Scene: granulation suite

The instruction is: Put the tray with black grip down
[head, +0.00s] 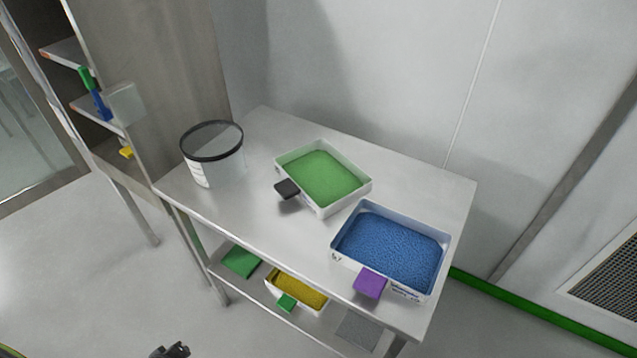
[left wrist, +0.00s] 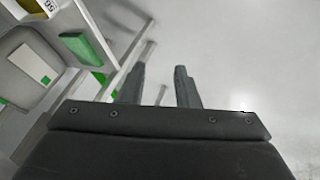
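The tray with the black grip (head: 283,162) is a white tray filled with green granules. It rests on the steel table top (head: 255,235) in the head view, between a clear tub and a tray of blue granules. Its black grip (head: 287,189) points to the front left, and nothing holds it. My left gripper (left wrist: 159,82) shows two dark fingers apart with nothing between them. A dark part at the bottom edge of the head view, low and away from the table, seems to be the left gripper. My right gripper is in neither view.
A black-rimmed tub (head: 213,165) stands left on the table. The blue-granule tray (head: 341,266) with a purple grip (head: 369,284) sits near the right front. The lower shelf holds a yellow-filled tray (head: 277,292) and a green flat piece (head: 241,261). A shelving unit (head: 160,80) stands left.

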